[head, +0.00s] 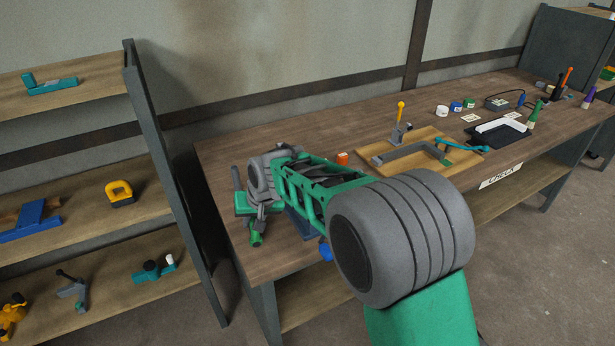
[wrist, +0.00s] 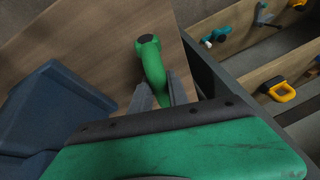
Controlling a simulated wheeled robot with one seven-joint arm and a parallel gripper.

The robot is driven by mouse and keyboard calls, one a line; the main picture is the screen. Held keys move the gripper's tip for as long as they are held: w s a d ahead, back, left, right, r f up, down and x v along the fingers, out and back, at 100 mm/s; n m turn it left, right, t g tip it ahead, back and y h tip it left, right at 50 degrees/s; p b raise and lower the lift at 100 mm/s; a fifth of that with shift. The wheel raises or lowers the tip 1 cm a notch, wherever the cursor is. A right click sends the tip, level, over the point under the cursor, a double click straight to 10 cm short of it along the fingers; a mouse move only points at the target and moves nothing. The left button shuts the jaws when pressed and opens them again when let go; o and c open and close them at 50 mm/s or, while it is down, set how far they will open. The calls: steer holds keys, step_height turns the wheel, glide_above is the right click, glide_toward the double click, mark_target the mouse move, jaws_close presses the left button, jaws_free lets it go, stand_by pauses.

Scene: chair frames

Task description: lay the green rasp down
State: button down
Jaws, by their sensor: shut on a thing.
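The green rasp (wrist: 152,66) shows in the wrist view as a green handle with a dark round end, above the wooden bench top. My gripper (wrist: 162,95) is shut on it, with a grey finger on either side. The rest of the rasp is hidden behind my gripper's green and black body. In the head view the rasp's green end (head: 256,239) sticks out below my gripper (head: 261,218), over the bench's left front part. I cannot tell whether the rasp touches the bench (head: 225,150).
A dark blue block-like thing (wrist: 55,105) stands close to the left of my gripper. A wooden board (head: 385,152) with a grey angled piece and a yellow-knobbed clamp lies mid-bench. A shelf unit (head: 160,180) stands at the left. The bench's back left is clear.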

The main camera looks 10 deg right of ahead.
steer(key=shift+f+b, duration=0.3)
steer(key=shift+f, duration=0.15)
steer(key=c, duration=1.2)
jaws_free()
steer(key=v, duration=0.8)
